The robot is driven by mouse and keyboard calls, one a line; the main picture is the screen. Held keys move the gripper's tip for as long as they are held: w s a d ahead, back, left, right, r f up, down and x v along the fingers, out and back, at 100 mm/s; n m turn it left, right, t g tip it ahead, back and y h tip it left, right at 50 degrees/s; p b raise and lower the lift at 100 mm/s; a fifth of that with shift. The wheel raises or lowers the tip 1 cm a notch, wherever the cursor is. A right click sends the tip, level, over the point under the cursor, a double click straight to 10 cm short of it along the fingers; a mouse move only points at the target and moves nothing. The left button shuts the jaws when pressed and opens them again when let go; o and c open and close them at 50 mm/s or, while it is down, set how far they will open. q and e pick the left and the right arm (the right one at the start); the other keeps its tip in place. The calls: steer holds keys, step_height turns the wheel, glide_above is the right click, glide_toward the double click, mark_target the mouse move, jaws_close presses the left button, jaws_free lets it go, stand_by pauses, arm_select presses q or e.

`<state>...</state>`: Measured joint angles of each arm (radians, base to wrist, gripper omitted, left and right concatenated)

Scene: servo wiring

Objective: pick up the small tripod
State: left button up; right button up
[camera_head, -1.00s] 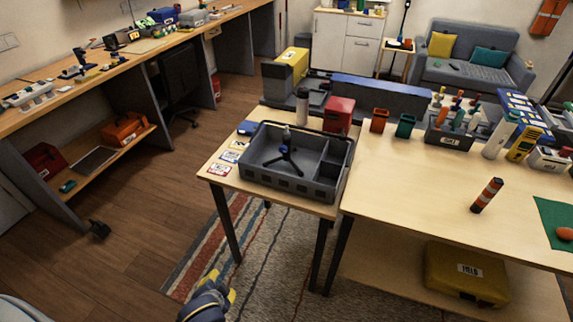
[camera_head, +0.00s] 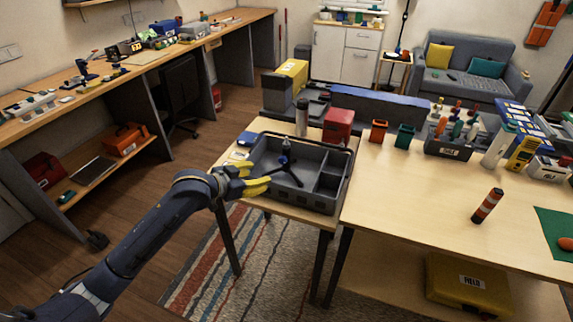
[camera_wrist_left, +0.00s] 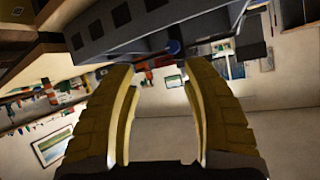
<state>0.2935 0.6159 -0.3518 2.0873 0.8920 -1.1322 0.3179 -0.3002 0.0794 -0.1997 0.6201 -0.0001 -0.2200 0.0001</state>
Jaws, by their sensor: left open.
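The small black tripod (camera_head: 286,160) stands in the large left compartment of the grey tray (camera_head: 296,197) on the small table. Its legs are spread and its upper part points up. My left gripper (camera_head: 267,182) is open and empty at the tray's left front side, its yellow fingers pointing right toward the tripod. It hides part of the tray's wall. In the left wrist view the open fingers (camera_wrist_left: 162,95) frame empty space, with the tray's grey slotted side (camera_wrist_left: 120,28) above them. A small dark blue round part (camera_wrist_left: 174,47) shows between the fingertips; I cannot tell whether it is the tripod. My right gripper is not in view.
A grey bottle (camera_head: 302,117) and a red box (camera_head: 338,125) stand behind the tray. Cards (camera_head: 238,155) lie left of it. A larger table (camera_head: 420,195) adjoins on the right, holding a striped cylinder (camera_head: 487,205). Its front middle is clear.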

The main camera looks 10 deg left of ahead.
arm_select(q)
steer(key=w+a+r+n+h, duration=0.1)
steer(key=w+a+r, duration=0.1)
steer(key=w+r, duration=0.45)
glide_toward(286, 143)
steer(key=w+d, duration=0.1)
steer(key=w, duration=0.2)
steer(key=w+d, duration=0.1)
steer(key=shift+w+d+f, duration=0.15)
steer(key=shift+d+f, duration=0.1)
steer(key=shift+d, duration=0.05)
steer(key=shift+x, duration=2.6)
steer(key=shift+a+f, duration=0.15)
steer(key=shift+f, duration=0.05)
jaws_close()
